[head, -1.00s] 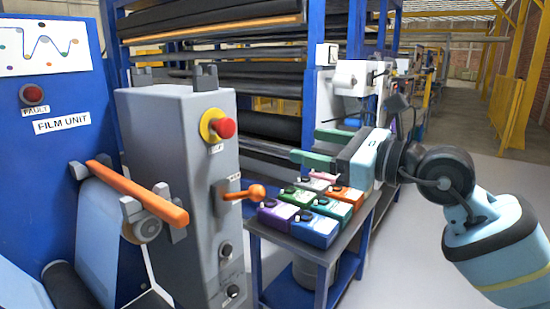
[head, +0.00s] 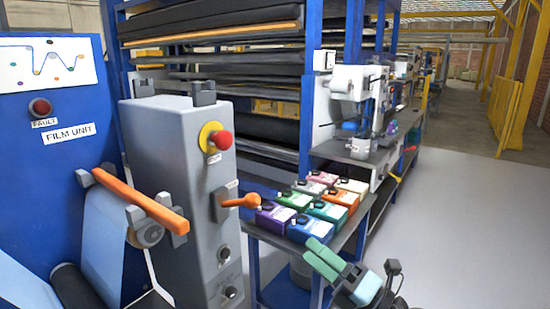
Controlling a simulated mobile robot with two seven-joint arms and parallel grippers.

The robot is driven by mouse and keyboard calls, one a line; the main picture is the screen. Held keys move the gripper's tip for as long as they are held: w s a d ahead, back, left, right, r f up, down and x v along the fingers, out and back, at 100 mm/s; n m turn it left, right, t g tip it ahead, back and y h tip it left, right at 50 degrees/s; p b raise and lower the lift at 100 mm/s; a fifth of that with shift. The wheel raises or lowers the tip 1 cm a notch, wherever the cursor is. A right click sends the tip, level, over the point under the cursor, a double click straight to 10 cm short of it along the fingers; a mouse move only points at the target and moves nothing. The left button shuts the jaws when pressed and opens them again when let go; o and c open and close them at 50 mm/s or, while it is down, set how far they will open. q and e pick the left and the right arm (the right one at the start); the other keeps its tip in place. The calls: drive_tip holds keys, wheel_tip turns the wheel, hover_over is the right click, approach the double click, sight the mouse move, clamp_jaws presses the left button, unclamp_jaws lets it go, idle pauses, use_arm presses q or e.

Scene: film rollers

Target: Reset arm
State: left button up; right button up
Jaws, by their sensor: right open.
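My right gripper (head: 318,258) shows at the lower middle right of the head view, with green finger pads and a pale blue body. It is open and empty, in front of and below the small table with the bottles, apart from them. Its arm goes out of the picture at the bottom. My left gripper is not in view. A grey control cabinet (head: 172,150) with a red button (head: 221,140) on a yellow ring and an orange lever (head: 240,201) stands left of the gripper.
The blue film unit (head: 85,100) with an orange bar (head: 140,200) is at the left. Racks of dark rolls (head: 215,60) stand behind. Grey floor (head: 455,220) at the right is free.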

drive_tip(key=s+d+f+m+t+h+p, duration=0.1)
drive_tip(key=s+d+f+m+h, duration=0.25)
drive_tip(key=f+m, duration=0.35)
drive_tip(key=s+d+f+m+t+h+p, duration=0.1)
drive_tip(key=s+d+f+m+h, duration=0.2)
drive_tip(key=s+f+m+h, duration=0.35)
drive_tip(key=s+d+f+m+t+h+p, duration=0.1)
drive_tip(key=s+d+f+m+h, duration=0.15)
drive_tip(key=f+m, duration=0.6)
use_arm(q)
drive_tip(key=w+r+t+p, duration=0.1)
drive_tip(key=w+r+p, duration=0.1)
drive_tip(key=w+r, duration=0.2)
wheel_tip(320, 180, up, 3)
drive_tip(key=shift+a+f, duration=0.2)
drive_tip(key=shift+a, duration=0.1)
use_arm(e)
drive_tip(key=s+d+f+m+g+h, duration=0.1)
drive_tip(key=s+f+m+g, duration=0.3)
drive_tip(key=s+f, duration=0.3)
drive_tip(key=s+d+f+m+g+h, duration=0.2)
drive_tip(key=s+f+m, duration=0.3)
drive_tip(key=s, duration=1.2)
wheel_tip(320, 180, down, 2)
drive_tip(key=shift+d+f+m+g, duration=0.1)
drive_tip(key=shift+d+m+g, duration=0.25)
drive_tip(key=shift+g, duration=0.55)
drive_tip(key=shift+s+a, duration=0.1)
